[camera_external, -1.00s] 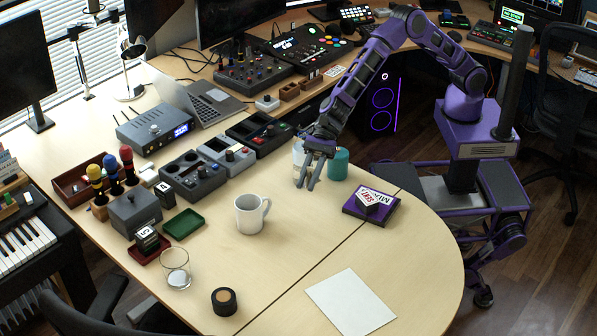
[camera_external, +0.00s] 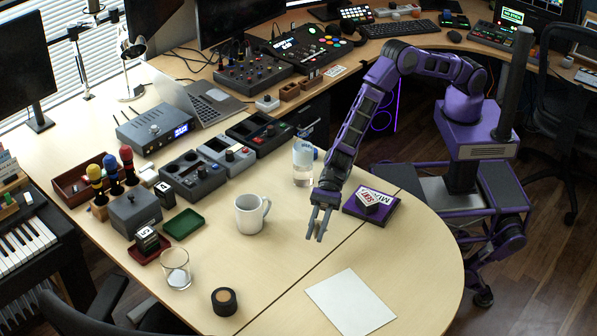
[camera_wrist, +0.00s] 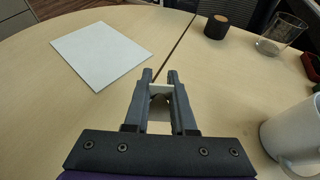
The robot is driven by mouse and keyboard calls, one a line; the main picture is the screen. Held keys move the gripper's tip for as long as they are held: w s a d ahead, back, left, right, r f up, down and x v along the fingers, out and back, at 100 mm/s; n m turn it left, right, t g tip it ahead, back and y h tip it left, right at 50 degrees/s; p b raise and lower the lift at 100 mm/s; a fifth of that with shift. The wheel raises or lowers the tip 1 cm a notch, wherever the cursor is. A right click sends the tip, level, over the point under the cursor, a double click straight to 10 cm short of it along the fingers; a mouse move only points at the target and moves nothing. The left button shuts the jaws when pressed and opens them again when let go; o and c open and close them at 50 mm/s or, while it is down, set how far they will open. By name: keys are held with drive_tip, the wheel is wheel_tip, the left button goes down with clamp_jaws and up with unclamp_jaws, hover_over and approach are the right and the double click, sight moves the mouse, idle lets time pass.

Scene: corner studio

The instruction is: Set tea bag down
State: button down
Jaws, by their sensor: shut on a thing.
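My gripper (camera_external: 315,238) hangs over the table, right of the white mug and left of the purple box. In the wrist view its two fingers (camera_wrist: 160,75) are shut on a small white tea bag (camera_wrist: 160,90), which shows between them. The fingers hide part of the tea bag, and it cannot be made out in the external view. I cannot tell how far it is above the table. The white mug (camera_external: 249,214) stands upright; it also shows at the right of the wrist view (camera_wrist: 292,132).
A white sheet (camera_external: 350,302) lies at the front. A dark round pot (camera_external: 224,301) and a clear glass (camera_external: 176,268) stand front left. A green tray (camera_external: 184,225) is left of the mug. Wood around the gripper is clear.

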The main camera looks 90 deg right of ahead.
sight(315, 251)
drive_tip(key=shift+f, duration=2.8)
drive_tip(key=shift+b, duration=0.3)
drive_tip(key=shift+f, duration=0.2)
drive_tip(key=c, duration=0.8)
unclamp_jaws()
drive_tip(key=shift+o, duration=0.2)
drive_tip(key=shift+r, duration=0.15)
drive_tip(key=shift+d+r, duration=0.15)
drive_tip(key=p+v, duration=0.1)
drive_tip(key=v, duration=1)
drive_tip(key=shift+s+d, duration=0.2)
drive_tip(key=shift+d, duration=0.1)
